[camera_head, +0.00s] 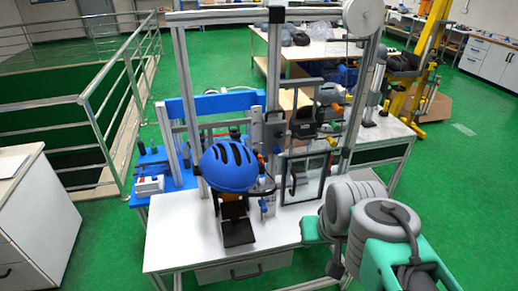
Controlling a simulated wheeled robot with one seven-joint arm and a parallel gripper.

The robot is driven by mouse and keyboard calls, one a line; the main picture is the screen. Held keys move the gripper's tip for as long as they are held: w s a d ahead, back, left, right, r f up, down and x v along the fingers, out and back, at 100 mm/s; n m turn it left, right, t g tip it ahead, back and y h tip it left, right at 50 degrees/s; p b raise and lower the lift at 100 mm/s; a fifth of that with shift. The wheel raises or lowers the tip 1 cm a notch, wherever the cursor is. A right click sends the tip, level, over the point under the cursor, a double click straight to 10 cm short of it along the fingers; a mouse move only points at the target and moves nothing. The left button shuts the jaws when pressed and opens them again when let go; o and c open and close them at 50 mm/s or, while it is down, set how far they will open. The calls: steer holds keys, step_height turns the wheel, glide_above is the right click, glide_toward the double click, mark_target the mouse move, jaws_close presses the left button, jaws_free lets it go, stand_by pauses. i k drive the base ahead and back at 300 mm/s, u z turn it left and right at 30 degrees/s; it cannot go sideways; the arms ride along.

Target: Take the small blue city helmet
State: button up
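The blue city helmet (229,166) has dark vent slots. It sits at the front of the drop tower (275,80), above the white table, over a dark block-like base (236,222). I cannot tell what holds it from below. My grey and green arm reaches in at the lower right, to the right of the helmet and clearly apart from it. A small dark part (337,262) under the arm's links may be my gripper. Its fingers cannot be made out, and nothing held is visible.
The white table (180,238) has bare room left of the helmet. Tower posts stand behind it, and a framed clear panel (304,178) stands to its right. A metal railing (115,85) is at the left, a white cabinet (35,215) at the lower left. Green floor is open at the right.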

mark_target(230, 167)
steer(key=u, duration=0.15)
steer(key=i, duration=0.75)
steer(key=u, duration=0.95)
steer(key=i, duration=0.4)
steer(key=u, duration=0.4)
